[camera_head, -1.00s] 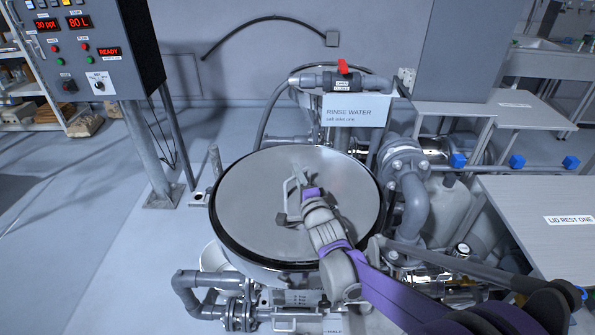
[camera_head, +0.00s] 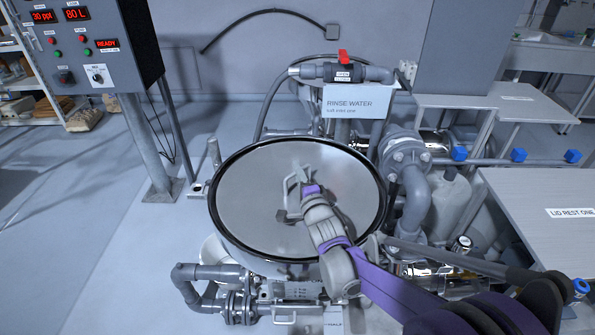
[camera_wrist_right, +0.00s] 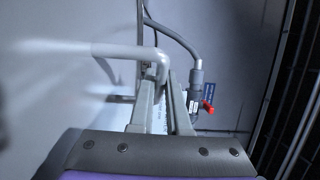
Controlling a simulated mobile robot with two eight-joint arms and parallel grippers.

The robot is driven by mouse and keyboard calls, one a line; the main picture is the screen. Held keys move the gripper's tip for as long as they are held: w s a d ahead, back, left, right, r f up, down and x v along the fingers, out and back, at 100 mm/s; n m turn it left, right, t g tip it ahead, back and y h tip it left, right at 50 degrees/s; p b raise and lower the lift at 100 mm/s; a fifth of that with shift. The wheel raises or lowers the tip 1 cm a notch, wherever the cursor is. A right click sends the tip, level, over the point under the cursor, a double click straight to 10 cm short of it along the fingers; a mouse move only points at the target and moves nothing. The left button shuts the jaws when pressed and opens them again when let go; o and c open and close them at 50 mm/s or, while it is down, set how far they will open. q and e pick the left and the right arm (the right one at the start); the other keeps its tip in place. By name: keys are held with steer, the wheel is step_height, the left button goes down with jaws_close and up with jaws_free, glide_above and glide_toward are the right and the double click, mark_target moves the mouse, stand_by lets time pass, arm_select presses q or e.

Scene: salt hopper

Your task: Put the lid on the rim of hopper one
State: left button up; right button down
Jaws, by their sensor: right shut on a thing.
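The lid (camera_head: 250,195) is a round, shiny metal disc lying over the mouth of hopper one (camera_head: 245,259). The hopper's black rim (camera_head: 222,237) shows around the lid's edge. The lid looks level and roughly centred; whether it touches the rim all the way round I cannot tell. My right gripper (camera_head: 297,198) reaches over the lid from the lower right and is shut on the lid's grey handle (camera_head: 293,181). In the right wrist view the fingers (camera_wrist_right: 155,95) close on the handle bar (camera_wrist_right: 110,50). My left gripper is not in view.
A rinse water pipe with a red valve (camera_head: 343,57) and sign (camera_head: 355,103) stands behind the hopper. Grey pipes (camera_head: 412,205) run close on its right. The lid rest one table (camera_head: 535,205) at the right is bare. A control panel (camera_head: 85,50) stands at the upper left.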

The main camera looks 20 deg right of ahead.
steer(key=shift+f, duration=0.25)
steer(key=c, duration=0.8)
jaws_free()
steer(key=shift+s, duration=0.15)
